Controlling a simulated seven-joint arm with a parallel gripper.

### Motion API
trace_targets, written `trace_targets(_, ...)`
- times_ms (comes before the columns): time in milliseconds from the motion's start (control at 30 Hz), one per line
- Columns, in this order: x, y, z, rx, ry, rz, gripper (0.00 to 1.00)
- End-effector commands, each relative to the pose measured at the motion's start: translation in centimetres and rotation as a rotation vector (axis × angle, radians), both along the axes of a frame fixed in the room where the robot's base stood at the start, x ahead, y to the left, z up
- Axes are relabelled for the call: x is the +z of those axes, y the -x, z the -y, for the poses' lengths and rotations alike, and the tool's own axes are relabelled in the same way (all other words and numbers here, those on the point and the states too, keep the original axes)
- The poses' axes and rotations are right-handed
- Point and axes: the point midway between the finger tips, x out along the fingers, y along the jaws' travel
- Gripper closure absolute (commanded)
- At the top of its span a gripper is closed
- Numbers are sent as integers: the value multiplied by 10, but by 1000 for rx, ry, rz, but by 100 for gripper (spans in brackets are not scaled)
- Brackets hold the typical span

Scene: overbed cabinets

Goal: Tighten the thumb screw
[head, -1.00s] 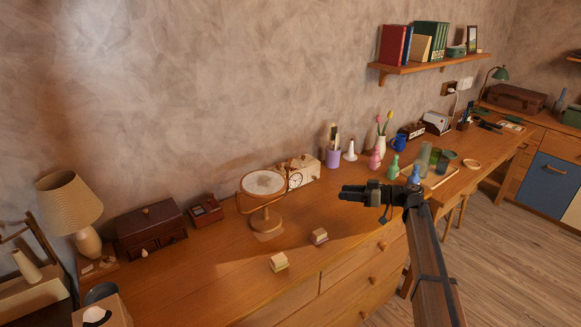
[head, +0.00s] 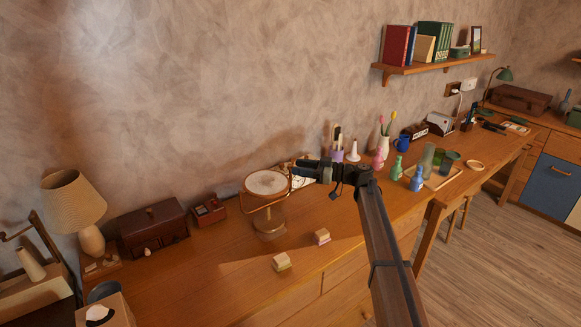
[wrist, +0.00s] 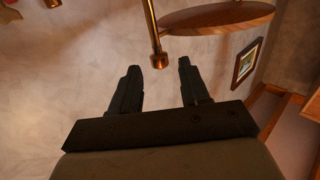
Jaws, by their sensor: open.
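A round tilting mirror (head: 267,183) in a brass-coloured yoke stands on the wooden desk. My gripper (head: 297,171) is level with the yoke's right end, pointing left, close to the mirror's right edge. In the wrist view the mirror's disc (wrist: 222,18) shows nearly edge-on at the top. A brass rod (wrist: 152,28) ends in a small round knob (wrist: 160,61), which looks like the thumb screw. The knob appears between the tips of my open, empty fingers; I see no contact, and the depth is unclear. In the head view my gripper hides that spot.
A clock (head: 303,181) stands behind my gripper, partly hidden. Two small blocks (head: 321,236) (head: 282,262) lie in front of the mirror. A dark wooden box (head: 153,229) is to the left. Bottles (head: 396,168) and glasses stand to the right.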

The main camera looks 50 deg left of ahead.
Motion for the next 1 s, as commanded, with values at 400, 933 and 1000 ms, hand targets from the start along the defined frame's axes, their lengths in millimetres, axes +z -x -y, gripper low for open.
trace_targets(400,0,25,-31,1,0,0,54)
trace_targets(933,0,26,-32,0,0,0,75)
trace_targets(1000,0,26,-32,0,0,0,81)
